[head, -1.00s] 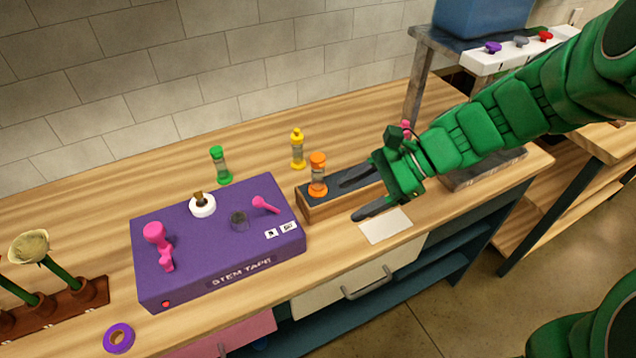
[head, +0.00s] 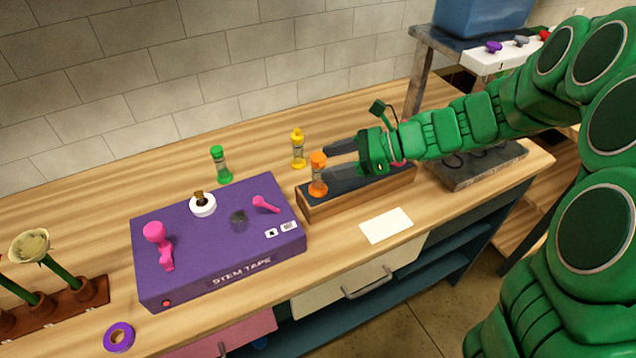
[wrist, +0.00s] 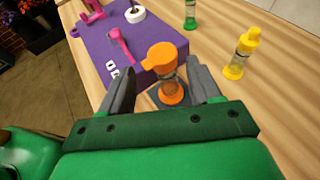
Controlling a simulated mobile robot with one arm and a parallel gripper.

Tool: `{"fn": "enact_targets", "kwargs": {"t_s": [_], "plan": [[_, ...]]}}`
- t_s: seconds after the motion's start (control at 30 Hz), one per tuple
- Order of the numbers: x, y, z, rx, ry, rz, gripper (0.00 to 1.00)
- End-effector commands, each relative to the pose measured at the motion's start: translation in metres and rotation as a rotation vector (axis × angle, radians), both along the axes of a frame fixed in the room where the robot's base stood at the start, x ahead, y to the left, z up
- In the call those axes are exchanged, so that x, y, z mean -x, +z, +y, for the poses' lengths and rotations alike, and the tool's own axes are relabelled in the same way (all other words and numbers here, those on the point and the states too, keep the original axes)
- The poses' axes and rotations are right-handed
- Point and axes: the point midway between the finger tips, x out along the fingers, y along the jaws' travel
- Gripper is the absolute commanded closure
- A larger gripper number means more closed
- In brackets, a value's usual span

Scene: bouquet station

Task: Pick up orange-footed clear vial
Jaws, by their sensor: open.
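The orange-footed clear vial (head: 318,175) stands upright at the left end of a wooden tray with a dark top. It has an orange cap, a clear middle and an orange foot. My gripper (head: 325,162) is open and reaches in from the right, low over the tray. In the wrist view, the vial (wrist: 166,72) stands between the two open grey fingers of my gripper (wrist: 162,78), with a gap on each side. The fingers do not appear to touch it.
The purple stem tape box (head: 220,245) stands left of the wooden tray (head: 365,190). A yellow vial (head: 298,150) and a green vial (head: 220,166) stand behind. A white card (head: 386,226) lies in front. A dark rack (head: 470,165) is to the right.

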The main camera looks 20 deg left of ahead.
Motion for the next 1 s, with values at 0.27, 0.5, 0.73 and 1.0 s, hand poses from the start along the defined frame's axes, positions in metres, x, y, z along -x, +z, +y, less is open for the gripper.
{"fn": "enact_targets", "kwargs": {"t_s": [0.27, 0.5, 0.73, 1.0], "plan": [[0.004, -0.008, 0.022, 0.003, 0.004, -0.001, 0.37], [0.007, -0.018, 0.047, 0.003, 0.001, -0.001, 0.37], [0.009, -0.021, 0.054, 0.003, 0.000, -0.002, 0.37], [0.009, -0.020, 0.053, 0.003, 0.000, -0.002, 0.54]]}}
